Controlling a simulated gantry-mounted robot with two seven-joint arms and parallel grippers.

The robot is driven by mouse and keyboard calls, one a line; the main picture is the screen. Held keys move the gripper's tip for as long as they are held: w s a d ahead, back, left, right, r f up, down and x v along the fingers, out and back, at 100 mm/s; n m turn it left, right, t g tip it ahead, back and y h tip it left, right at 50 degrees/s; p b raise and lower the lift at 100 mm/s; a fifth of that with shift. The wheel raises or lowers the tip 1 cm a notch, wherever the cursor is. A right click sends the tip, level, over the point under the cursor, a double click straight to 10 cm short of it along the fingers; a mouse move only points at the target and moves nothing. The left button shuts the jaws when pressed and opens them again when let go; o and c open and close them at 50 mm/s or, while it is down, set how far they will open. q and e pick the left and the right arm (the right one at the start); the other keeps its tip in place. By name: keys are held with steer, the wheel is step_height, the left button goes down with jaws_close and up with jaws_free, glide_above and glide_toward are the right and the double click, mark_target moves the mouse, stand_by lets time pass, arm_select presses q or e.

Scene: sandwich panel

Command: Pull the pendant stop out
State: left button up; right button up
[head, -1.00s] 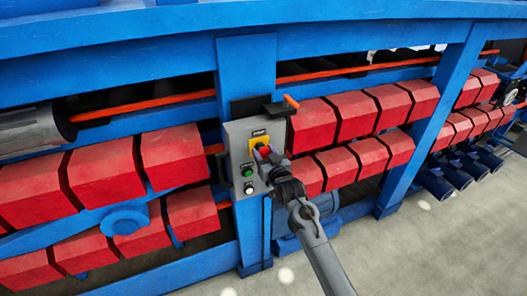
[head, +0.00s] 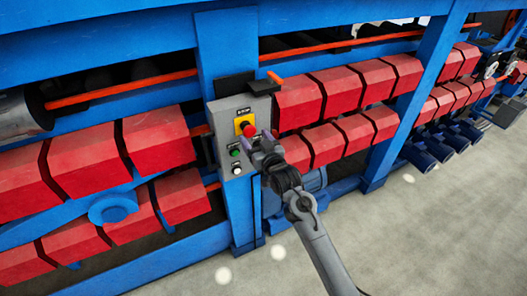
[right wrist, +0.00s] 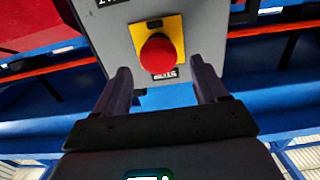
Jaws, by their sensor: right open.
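The pendant stop is a red mushroom button (head: 248,130) on a yellow plate, near the top of a grey control box (head: 226,112) in the head view. In the right wrist view the red button (right wrist: 159,54) shows between and beyond the fingertips. My right gripper (head: 262,141) is open and empty, just below and to the right of the button in the head view. In the right wrist view its two fingers (right wrist: 158,80) stand apart, one to each side of the button, and I see no contact. My left gripper is not in view.
A green button (head: 235,153) and a white button (head: 237,169) sit below the stop on the box. The box is fixed to a blue post (head: 230,50). Red blocks (head: 320,95) flank it on both sides. The grey floor (head: 420,230) at right is clear.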

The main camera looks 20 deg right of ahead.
steer(key=s, duration=0.6)
steer(key=shift+d+b, duration=0.15)
steer(key=shift+b, duration=0.3)
steer(key=shift+s, duration=0.1)
